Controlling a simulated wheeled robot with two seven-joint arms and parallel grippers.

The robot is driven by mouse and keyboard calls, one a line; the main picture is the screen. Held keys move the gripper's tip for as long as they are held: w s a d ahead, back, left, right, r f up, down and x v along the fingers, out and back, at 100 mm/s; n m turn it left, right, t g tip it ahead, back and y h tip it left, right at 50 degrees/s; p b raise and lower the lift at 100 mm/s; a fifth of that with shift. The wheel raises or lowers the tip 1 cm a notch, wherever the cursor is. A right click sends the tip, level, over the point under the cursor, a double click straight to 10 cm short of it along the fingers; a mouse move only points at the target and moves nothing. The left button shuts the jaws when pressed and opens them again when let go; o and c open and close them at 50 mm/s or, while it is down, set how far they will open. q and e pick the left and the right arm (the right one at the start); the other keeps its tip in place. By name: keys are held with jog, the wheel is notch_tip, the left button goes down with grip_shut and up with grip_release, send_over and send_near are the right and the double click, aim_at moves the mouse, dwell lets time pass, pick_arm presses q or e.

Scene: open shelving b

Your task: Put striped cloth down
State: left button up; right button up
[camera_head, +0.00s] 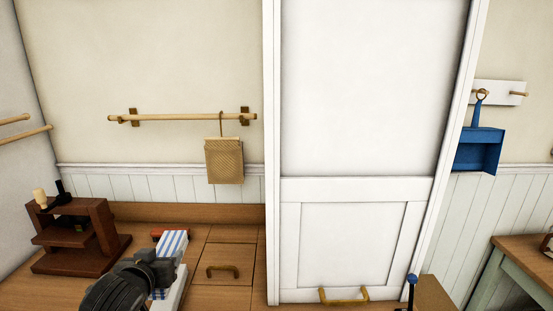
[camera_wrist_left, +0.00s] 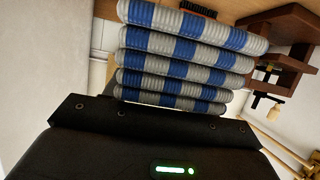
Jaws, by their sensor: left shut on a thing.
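The striped cloth (camera_head: 173,244), blue and white, shows just beyond my left gripper (camera_head: 163,268) in the head view, over the wooden counter. In the left wrist view the striped cloth (camera_wrist_left: 185,55) appears as a folded stack of several ribbed layers in front of the dark gripper body. My left gripper is shut on the cloth. Its fingertips are hidden, and I cannot tell whether the cloth touches the counter. My right gripper is not in view.
The wooden counter (camera_head: 215,290) has a hatch with a brass handle (camera_head: 222,270). A dark wooden stand (camera_head: 75,240) is at left. A woven holder (camera_head: 224,160) hangs from a wall rail (camera_head: 185,117). A white door (camera_head: 355,235) is at right, with a blue dustpan (camera_head: 478,150) beyond.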

pick_arm(q)
jog(key=d+r+m+h, duration=0.1)
jog(key=d+r, duration=0.4)
jog(key=shift+s+d, duration=0.2)
jog(key=shift+d, duration=0.2)
jog(key=shift+n+y, duration=0.6)
jog(key=shift+y, duration=0.1)
jog(key=a+f, duration=0.4)
jog(key=a, duration=0.1)
jog(key=a+f+p, duration=0.1)
jog(key=a+f, duration=0.1)
jog(key=a, duration=0.1)
jog(key=shift+a+f, duration=0.15)
jog(key=shift+f, duration=0.15)
jog(key=s+a+f, duration=0.1)
jog(key=a+f, duration=0.2)
jog(key=a, duration=0.1)
jog(key=shift+s+a+f+p, duration=0.3)
jog(key=shift+a+f+p, duration=0.05)
jog(key=shift+a+f, duration=0.05)
